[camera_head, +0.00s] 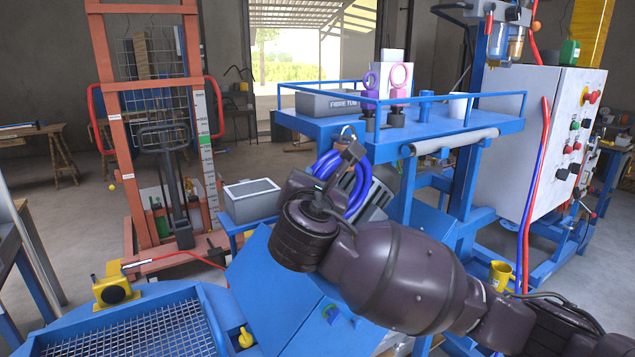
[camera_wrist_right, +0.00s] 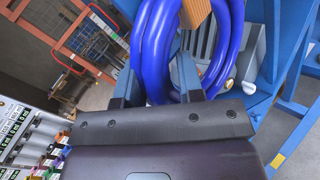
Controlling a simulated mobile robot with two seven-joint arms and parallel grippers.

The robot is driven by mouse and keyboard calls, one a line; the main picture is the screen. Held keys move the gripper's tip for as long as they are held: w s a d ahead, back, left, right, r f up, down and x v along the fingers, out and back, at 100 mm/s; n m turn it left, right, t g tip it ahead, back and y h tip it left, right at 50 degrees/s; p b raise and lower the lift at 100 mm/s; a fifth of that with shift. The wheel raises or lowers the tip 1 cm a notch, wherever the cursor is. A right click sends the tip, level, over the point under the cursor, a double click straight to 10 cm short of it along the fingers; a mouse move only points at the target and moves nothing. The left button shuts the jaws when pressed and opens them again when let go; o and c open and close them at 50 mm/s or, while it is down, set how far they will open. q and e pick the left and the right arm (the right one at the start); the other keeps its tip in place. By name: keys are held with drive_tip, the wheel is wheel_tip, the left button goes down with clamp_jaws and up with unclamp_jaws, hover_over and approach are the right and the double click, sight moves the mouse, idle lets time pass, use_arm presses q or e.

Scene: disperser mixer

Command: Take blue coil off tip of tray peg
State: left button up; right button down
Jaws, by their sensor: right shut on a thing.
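The blue coil (camera_head: 352,187) hangs below the edge of the blue tray (camera_head: 440,135), behind my right gripper (camera_head: 343,163). A small metal hook or ring shows just above the coil at the tray edge; whether the coil still touches the peg there I cannot tell. In the right wrist view the coil (camera_wrist_right: 152,48) fills the middle, its loops passing between the two fingers of my right gripper (camera_wrist_right: 158,80), which is shut on it. An orange-brown band (camera_wrist_right: 197,12) shows at the top of the coil. My left gripper is not in view.
On the tray stand a grey box (camera_head: 330,103), pink and purple ring-topped items (camera_head: 398,85) and a white cup (camera_head: 459,105). A white control cabinet (camera_head: 540,140) is at right, an orange lifter (camera_head: 150,130) at left.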

sight(329, 178)
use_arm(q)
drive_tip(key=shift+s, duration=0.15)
use_arm(e)
drive_tip(key=shift+r, duration=0.55)
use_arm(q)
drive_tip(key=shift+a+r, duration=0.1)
use_arm(e)
drive_tip(key=shift+r, duration=0.2)
use_arm(q)
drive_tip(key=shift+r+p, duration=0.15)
drive_tip(key=shift+p, duration=0.2)
use_arm(e)
drive_tip(key=shift+s+d, duration=0.2)
drive_tip(key=shift+d, duration=0.05)
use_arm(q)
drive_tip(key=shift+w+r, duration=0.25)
use_arm(e)
drive_tip(key=shift+s+d, duration=0.25)
drive_tip(key=shift+s, duration=0.2)
use_arm(q)
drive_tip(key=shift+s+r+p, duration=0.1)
drive_tip(key=shift+p, duration=0.2)
use_arm(e)
drive_tip(key=shift+s+d+f, duration=0.1)
drive_tip(key=shift+s+d, duration=0.25)
drive_tip(key=shift+s, duration=0.15)
drive_tip(key=shift+s, duration=0.15)
